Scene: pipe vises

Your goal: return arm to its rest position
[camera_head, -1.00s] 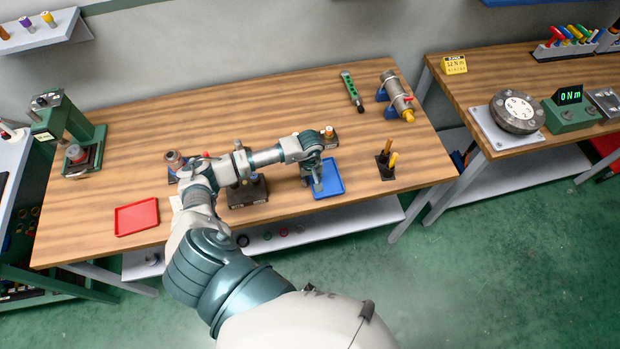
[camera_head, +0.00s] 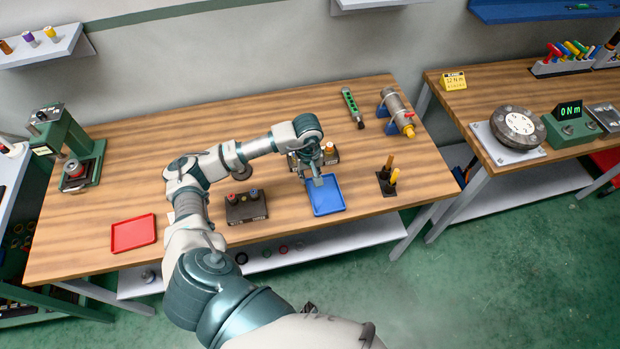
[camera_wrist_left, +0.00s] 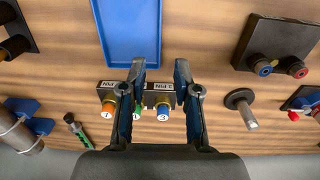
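My left arm (camera_head: 203,165) reaches in from the bottom of the head view and bends over the workbench. My left gripper (camera_head: 314,175) hangs pointing down near the far edge of the blue tray (camera_head: 327,197). In the left wrist view the two fingers of my left gripper (camera_wrist_left: 160,80) stand apart with nothing held between them. The blue tray also shows there, empty where visible (camera_wrist_left: 128,30). A labelled holder with numbered, coloured caps (camera_wrist_left: 150,97) appears behind and between the fingers. My right gripper is not in view.
On the bench (camera_head: 255,110) are a red tray (camera_head: 134,233), a black block with knobs (camera_head: 246,206), a holder with yellow-handled tools (camera_head: 388,178), a clamped metal cylinder (camera_head: 397,112) and a green press (camera_head: 72,150). The back middle of the bench is clear.

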